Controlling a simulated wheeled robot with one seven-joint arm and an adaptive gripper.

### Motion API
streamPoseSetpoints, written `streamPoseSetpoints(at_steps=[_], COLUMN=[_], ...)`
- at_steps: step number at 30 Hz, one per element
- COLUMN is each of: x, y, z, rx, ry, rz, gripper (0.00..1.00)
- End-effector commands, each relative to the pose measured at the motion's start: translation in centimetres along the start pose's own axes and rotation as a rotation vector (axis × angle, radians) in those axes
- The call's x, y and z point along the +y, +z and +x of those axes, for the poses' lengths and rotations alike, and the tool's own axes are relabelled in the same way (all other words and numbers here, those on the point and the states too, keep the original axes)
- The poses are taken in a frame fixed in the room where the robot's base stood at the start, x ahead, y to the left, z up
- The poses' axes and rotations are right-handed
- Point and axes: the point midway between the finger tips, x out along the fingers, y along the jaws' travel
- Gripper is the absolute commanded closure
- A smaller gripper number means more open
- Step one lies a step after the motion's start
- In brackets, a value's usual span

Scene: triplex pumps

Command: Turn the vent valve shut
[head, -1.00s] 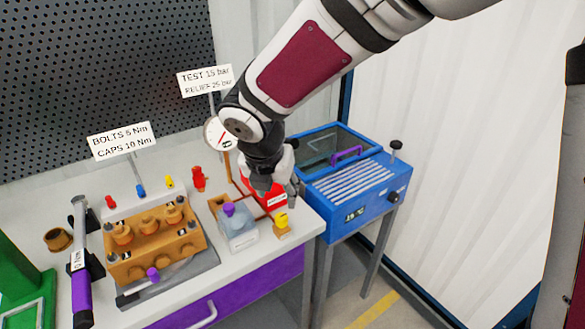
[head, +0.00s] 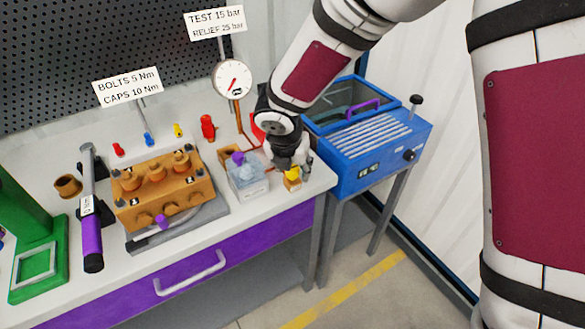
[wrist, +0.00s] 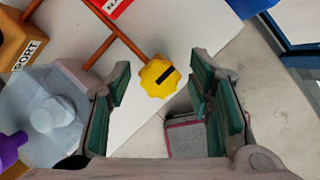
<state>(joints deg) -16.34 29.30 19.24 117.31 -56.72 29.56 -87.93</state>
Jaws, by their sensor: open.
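The vent valve seems to be the yellow lobed knob (head: 292,173) on a small orange-brown block at the front right of the bench. In the wrist view the yellow knob (wrist: 158,77) carries a black bar mark, slanting up to the right, and has a copper pipe running up to it. My gripper (head: 294,163) is just above the knob in the head view, partly hiding it. In the wrist view my gripper (wrist: 160,70) is open, with one green-padded finger on each side of the knob and gaps between. Neither finger visibly touches it.
A clear tank (head: 248,180) with a purple knob stands close left of the valve. A red box (wrist: 112,6) lies behind it. A pressure gauge (head: 233,79) stands at the back. A blue machine (head: 370,150) is to the right, past the bench edge.

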Motion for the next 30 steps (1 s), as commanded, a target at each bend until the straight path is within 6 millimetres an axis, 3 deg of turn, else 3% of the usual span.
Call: streamPoseSetpoints(at_steps=[11,18,30], x=[0.0,-0.01,0.05], y=[0.03,0.02,-0.01], z=[0.55,0.54,0.58], rx=[-0.001,-0.001,0.0], ry=[0.0,0.0,-0.022], rz=[-0.001,-0.001,0.053], gripper=[0.53,1.0,1.0])
